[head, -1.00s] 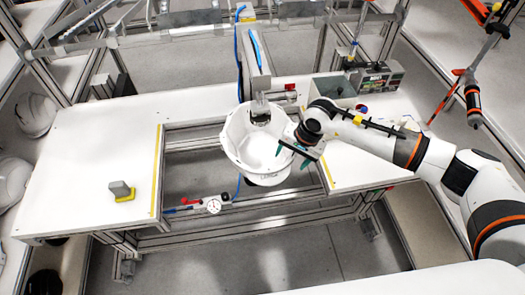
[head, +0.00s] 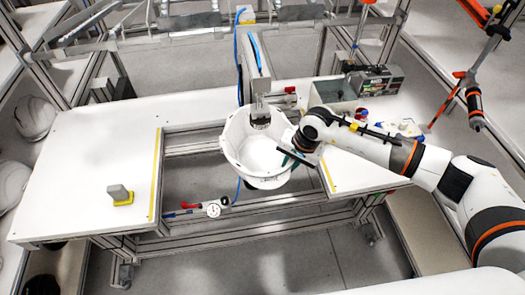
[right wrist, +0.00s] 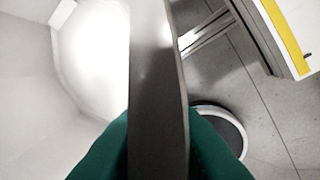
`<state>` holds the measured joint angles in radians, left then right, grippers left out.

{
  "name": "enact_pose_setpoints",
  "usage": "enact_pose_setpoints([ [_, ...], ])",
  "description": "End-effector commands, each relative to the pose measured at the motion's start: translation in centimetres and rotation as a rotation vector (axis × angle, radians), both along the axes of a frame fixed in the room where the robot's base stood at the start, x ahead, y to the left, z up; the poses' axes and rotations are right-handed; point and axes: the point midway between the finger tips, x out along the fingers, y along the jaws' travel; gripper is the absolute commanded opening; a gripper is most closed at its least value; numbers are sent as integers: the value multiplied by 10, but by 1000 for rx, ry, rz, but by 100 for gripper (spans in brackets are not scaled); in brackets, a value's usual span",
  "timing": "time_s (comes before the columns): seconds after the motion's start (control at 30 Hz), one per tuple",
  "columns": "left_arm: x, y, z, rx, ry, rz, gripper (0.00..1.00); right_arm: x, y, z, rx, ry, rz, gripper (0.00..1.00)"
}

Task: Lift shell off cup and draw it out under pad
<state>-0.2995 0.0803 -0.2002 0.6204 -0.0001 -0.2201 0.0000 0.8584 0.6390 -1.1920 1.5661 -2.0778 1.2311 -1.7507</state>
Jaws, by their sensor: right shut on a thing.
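The white helmet shell (head: 250,150) sits open side up in the gap between the two white table tops. A grey pad (head: 260,118) on the end of the upright arm hangs at the shell's far rim. My right gripper (head: 297,157) is shut on the shell's right wall. In the right wrist view its green fingers (right wrist: 160,150) lie on both sides of the wall edge, with the shell's pale inside (right wrist: 85,65) on the left. The cup is hidden under the shell; I cannot tell whether they touch. My left gripper is not in view.
A gauge with red and blue fittings (head: 212,209) is on the frame left of the shell. A grey block on a yellow base (head: 120,194) stands on the left table. A grey bin (head: 335,95) stands at the back right. The left table top is mostly clear.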

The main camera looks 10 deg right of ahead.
Motion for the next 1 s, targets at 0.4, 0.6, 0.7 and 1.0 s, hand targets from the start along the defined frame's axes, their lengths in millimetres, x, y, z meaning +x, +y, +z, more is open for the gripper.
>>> enact_pose_setpoints([
  [0.4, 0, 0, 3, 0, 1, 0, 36, 1, 0, 9, 2, -3, 1, 0],
  [0.6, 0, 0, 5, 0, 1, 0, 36, 1, 1, 17, 3, -3, 1, 0],
  [0.7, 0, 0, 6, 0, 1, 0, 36, 1, 1, 19, 3, -3, 1, 0],
  [1.0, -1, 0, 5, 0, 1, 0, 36, 1, 0, 19, 2, -3, 1, 0],
])
